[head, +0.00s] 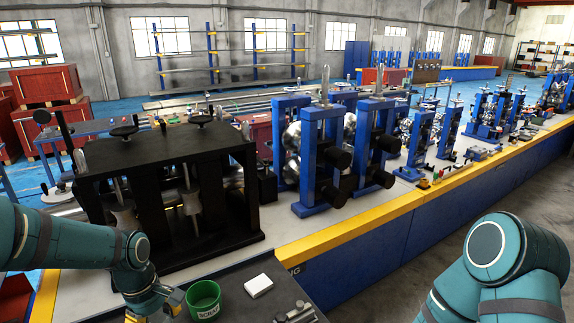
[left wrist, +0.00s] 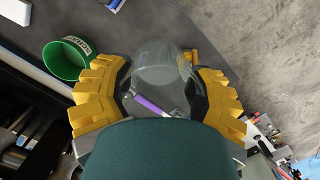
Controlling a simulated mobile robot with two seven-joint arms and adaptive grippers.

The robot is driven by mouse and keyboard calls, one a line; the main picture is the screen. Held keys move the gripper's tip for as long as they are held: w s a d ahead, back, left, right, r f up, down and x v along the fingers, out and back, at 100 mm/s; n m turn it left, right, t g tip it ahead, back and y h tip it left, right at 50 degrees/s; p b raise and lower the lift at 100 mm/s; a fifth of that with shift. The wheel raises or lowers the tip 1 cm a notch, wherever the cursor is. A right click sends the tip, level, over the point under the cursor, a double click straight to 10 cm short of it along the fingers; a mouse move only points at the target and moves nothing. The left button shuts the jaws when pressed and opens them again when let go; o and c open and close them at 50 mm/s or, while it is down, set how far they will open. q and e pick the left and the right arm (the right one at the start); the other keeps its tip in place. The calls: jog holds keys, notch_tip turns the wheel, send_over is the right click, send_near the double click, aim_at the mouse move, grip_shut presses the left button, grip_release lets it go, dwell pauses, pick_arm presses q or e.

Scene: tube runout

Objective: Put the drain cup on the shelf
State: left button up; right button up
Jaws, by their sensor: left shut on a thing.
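A clear, see-through cup (left wrist: 165,68), which looks like the drain cup, sits between the yellow fingers of my left gripper (left wrist: 160,95) in the left wrist view. The fingers touch it on both sides. A purple strip (left wrist: 150,103) shows through or beside the cup; I cannot tell which. In the head view my left gripper (head: 155,306) is at the bottom edge, left of the green bin, and the cup cannot be made out there. A dark grey ledge (head: 232,275) runs along the machine front; I cannot tell whether it is the shelf. My right gripper is out of view.
A green bin marked scrap (head: 204,300) stands on the ledge, also in the left wrist view (left wrist: 64,62). Right of it lie a white block (head: 258,286) and small metal parts (head: 297,312). A black roller stand (head: 165,170) rises behind. Racks (head: 230,60) stand against the far wall.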

pick_arm(q)
jog(key=d+f+m+y+b, duration=0.1)
jog(key=d+f+m+b, duration=0.5)
jog(key=d+f+m, duration=0.3)
notch_tip(320, 180, down, 7)
jog(key=m, duration=0.4)
jog(key=shift+d+g+b, duration=0.15)
jog(key=shift+g+b, duration=0.2)
jog(key=shift+g, duration=0.05)
jog(key=shift+s, duration=0.1)
